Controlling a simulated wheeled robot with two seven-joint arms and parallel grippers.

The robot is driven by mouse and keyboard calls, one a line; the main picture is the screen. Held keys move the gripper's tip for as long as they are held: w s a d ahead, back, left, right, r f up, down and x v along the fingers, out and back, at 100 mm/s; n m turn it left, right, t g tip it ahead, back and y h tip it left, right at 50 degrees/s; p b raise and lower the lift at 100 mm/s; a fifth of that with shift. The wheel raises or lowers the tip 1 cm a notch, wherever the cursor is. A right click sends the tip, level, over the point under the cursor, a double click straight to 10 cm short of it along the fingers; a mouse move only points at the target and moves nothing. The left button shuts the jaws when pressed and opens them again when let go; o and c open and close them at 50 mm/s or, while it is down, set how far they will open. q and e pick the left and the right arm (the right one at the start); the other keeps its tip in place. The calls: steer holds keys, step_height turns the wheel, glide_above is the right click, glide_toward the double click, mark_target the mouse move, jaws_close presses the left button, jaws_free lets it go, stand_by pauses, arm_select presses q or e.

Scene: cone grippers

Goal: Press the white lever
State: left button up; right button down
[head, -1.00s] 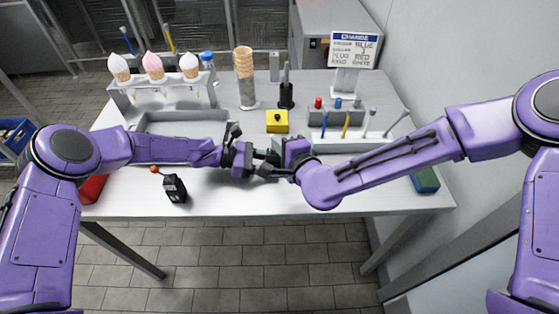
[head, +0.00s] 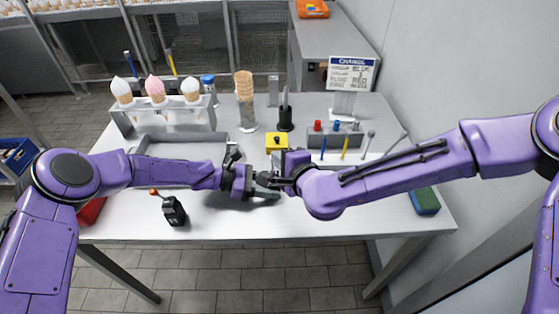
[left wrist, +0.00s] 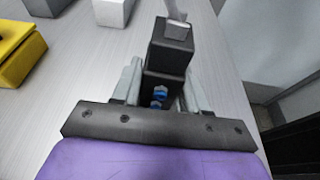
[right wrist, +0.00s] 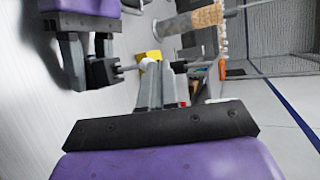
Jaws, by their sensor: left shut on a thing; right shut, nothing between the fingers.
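My left gripper (head: 264,190) is low over the front middle of the table. It is shut on a small black box (left wrist: 165,62), also visible in the right wrist view (right wrist: 103,71), with small blue parts between the fingers. A lever with a white end (right wrist: 149,64) sticks out of this box; its grey shaft also shows in the left wrist view (left wrist: 176,12). My right gripper (head: 284,179) is shut and empty beside it. In the right wrist view, its fingertips (right wrist: 166,72) are close to the white end; I cannot tell whether they touch.
A black box with an orange-tipped lever (head: 174,211) stands front left. A yellow box (head: 277,142) stands behind the grippers. A cone rack (head: 165,120), grey tray (head: 140,144), cone stack (head: 245,87) and sign (head: 350,74) stand further back.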

steer(key=v, duration=0.7)
steer(key=shift+s, duration=0.15)
steer(key=shift+d+r, duration=0.1)
steer(key=shift+d, duration=0.05)
arm_select(q)
steer(key=o, duration=0.9)
